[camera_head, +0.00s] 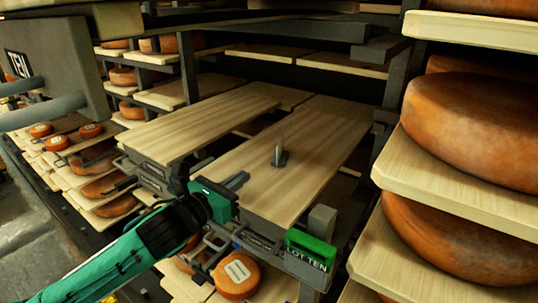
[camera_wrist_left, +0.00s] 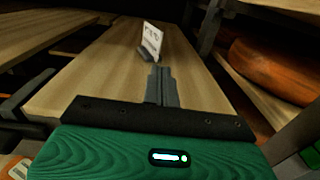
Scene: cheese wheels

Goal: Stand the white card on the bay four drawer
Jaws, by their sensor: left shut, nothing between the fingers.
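The white card (camera_wrist_left: 152,38) stands upright in a small dark base on a pulled-out wooden drawer board (camera_wrist_left: 100,65), its printed face partly turned to the left wrist camera. In the head view the card (camera_head: 279,150) shows nearly edge-on, as a thin grey upright on the drawer board (camera_head: 305,170). My left gripper (camera_head: 241,180) is over the front left part of that board. Its fingers (camera_wrist_left: 162,82) are together and empty, pointing at the card with a small gap before it. Which bay number this drawer has cannot be read. My right gripper is not in view.
A second pulled-out board (camera_head: 200,120) lies to the left. A green "LOT TEN" sign (camera_head: 310,248) sits at the drawer's front right. Shelves with large cheese wheels (camera_head: 470,125) stand close on the right. A cheese with a label (camera_head: 237,275) lies below the drawer front.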

